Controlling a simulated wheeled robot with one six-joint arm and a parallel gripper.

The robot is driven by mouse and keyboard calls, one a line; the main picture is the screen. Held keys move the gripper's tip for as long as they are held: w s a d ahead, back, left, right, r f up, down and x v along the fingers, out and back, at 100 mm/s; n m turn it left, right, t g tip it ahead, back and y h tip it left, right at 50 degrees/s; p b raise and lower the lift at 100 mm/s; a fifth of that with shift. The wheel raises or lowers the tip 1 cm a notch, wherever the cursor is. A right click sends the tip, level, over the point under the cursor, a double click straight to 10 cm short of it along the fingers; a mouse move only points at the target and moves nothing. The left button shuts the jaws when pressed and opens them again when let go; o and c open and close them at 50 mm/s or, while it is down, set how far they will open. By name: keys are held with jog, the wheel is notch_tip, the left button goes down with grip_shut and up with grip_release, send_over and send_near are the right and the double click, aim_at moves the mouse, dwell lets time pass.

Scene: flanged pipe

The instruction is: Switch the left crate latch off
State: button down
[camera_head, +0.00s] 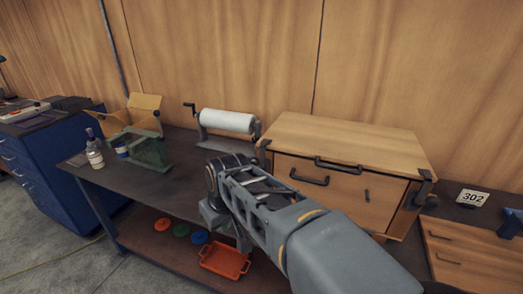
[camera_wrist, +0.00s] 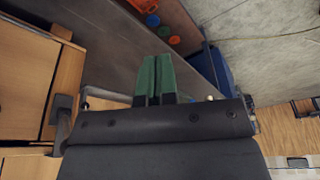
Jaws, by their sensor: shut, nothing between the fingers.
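The wooden crate (camera_head: 345,150) stands on the right part of the dark bench, with a hinged lid and dark handles on its front. The left crate latch (camera_head: 264,148) is a dark metal piece at the crate's left front corner, just below the lid edge. In the wrist view, a dark metal fitting, probably this latch (camera_wrist: 63,118), shows beside the wooden crate at the left. My gripper (camera_wrist: 157,62) has its two green fingers together, with nothing between them, apart from the fitting and to its right. In the head view, my arm hides the fingertips.
An orange tray (camera_head: 224,262) lies on the lower shelf. A right latch (camera_head: 424,187) is on the crate.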

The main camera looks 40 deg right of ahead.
jog(key=w+d+r+n+y+p, duration=0.1)
jog(key=w+d+r, duration=0.2)
jog(key=d+r, duration=0.2)
jog(key=w+d+r+y+p, duration=0.1)
jog(key=w+d+r+p, duration=0.1)
jog(key=d+r, duration=0.3)
jog(key=w+d+r+n+g+p, duration=0.1)
jog(key=w+d+r+p, duration=0.1)
jog(key=w+d+r, duration=0.2)
jog(key=shift+w+d+r+n+y, duration=0.1)
jog(key=shift+d+r+n+y, duration=0.1)
jog(key=shift+d, duration=0.75)
jog(key=shift+d+r+n+y, duration=0.1)
jog(key=shift+d+r+y, duration=0.1)
jog(key=shift+d, duration=0.7)
jog(key=d+r+n+y+p, duration=0.1)
jog(key=d+r+n+p, duration=0.1)
jog(key=d, duration=0.7)
jog(key=shift+s+r+t+y, duration=0.3)
jog(key=shift+s+r, duration=0.05)
jog(key=shift+r, duration=0.3)
jog(key=shift+a+f, duration=0.1)
